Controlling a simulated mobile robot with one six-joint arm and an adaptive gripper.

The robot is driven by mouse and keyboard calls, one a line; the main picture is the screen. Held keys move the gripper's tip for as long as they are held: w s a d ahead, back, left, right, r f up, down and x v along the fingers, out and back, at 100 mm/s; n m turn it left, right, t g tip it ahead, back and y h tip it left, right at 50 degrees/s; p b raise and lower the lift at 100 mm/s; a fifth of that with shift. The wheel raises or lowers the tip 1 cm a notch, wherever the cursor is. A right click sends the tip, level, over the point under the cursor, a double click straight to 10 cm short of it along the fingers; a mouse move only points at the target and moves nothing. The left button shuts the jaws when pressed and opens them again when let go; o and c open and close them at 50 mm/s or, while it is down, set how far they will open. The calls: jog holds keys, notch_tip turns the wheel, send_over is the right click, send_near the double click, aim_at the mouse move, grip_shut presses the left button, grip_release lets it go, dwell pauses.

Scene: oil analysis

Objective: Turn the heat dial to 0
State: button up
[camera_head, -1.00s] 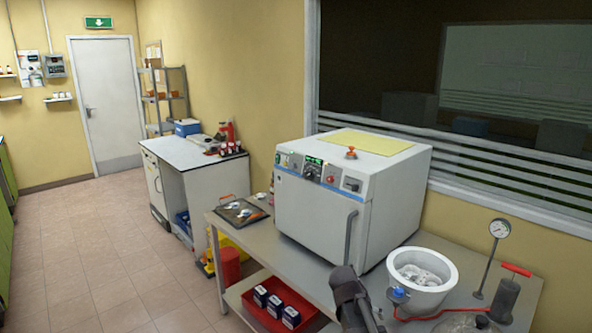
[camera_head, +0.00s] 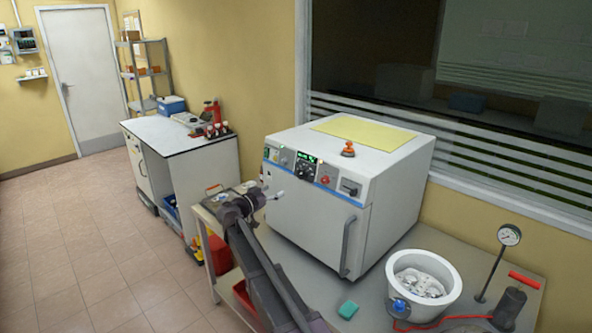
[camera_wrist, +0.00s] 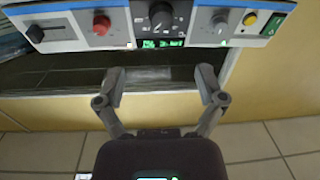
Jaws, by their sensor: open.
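A white oven (camera_head: 315,225) stands on the grey table, with a control panel along its upper front. A black round dial (camera_head: 304,170) sits mid-panel under a green-lit display (camera_head: 308,160); the dial's labels are too small to read. In the wrist view this dial (camera_wrist: 160,14) is at the top middle, its display (camera_wrist: 162,43) beneath it, as the picture is upside down. My gripper (camera_head: 277,193) is in front of the oven's left front, lower than the panel. In the wrist view my gripper (camera_wrist: 161,84) has its fingers apart and empty, not touching the dial.
Beside the dial are a red knob (camera_wrist: 101,24), a black slider (camera_wrist: 37,33), a grey knob (camera_wrist: 220,22) and a yellow button (camera_wrist: 249,19). The oven's handle (camera_head: 347,247) sticks out at the right. A white bowl (camera_head: 451,292) stands right of the oven.

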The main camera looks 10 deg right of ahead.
aim_at(300, 175)
jog(key=shift+a+r, duration=0.2)
jog(key=shift+a, duration=0.05)
jog(key=shift+w+d, duration=0.1)
jog(key=x, duration=1.3)
jog(key=shift+w+d+r, duration=0.1)
jog(key=shift+w+d, duration=0.1)
jog(key=shift+d, duration=0.2)
jog(key=c, duration=1.2)
jog(key=shift+o, duration=0.2)
jog(key=shift+a, duration=0.15)
